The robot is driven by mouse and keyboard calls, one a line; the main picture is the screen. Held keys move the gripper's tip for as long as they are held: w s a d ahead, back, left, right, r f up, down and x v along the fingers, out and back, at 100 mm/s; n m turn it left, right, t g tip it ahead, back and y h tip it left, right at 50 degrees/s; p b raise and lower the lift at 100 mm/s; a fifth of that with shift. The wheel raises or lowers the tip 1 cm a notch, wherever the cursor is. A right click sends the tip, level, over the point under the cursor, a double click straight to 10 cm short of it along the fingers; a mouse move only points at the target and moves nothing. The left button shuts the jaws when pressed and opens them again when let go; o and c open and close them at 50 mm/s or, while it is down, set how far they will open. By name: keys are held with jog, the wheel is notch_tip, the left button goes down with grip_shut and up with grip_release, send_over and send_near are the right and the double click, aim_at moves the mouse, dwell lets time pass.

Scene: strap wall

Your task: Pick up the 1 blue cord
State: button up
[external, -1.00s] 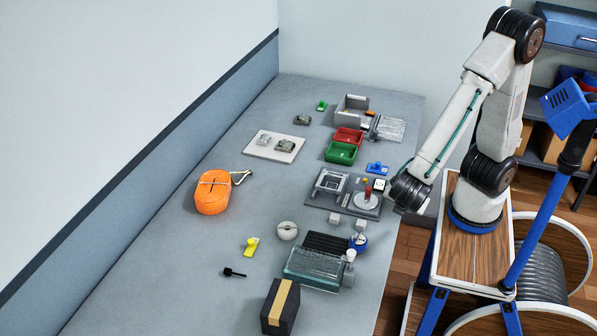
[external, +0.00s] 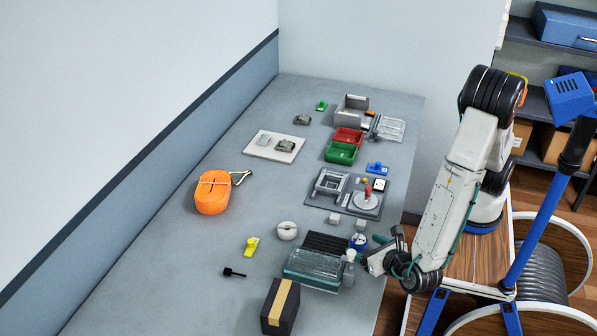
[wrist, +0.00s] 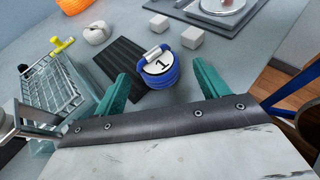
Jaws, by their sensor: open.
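The blue cord (wrist: 161,74) is a round coil with a white face marked "1" and a silver clip on top. In the wrist view it lies ahead of my gripper (wrist: 160,90), between the lines of the two green fingers and apart from them. In the external view the blue cord (external: 358,241) is near the table's right edge. My gripper (external: 378,252) is open and empty, close to its lower right side.
A dark ribbed mat (wrist: 122,62) lies beside the cord. A glassy rack (wrist: 55,85) stands left of my gripper. Two pale cubes (wrist: 192,37) sit just beyond the cord. A black box with a tan stripe (external: 280,306) stands at the table's front.

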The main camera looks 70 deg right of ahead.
aim_at(364, 245)
jog(key=x, duration=0.3)
jog(key=shift+w+d+f, duration=0.1)
jog(key=shift+w+f, duration=0.05)
jog(key=c, duration=1.1)
jog(key=shift+o, duration=0.2)
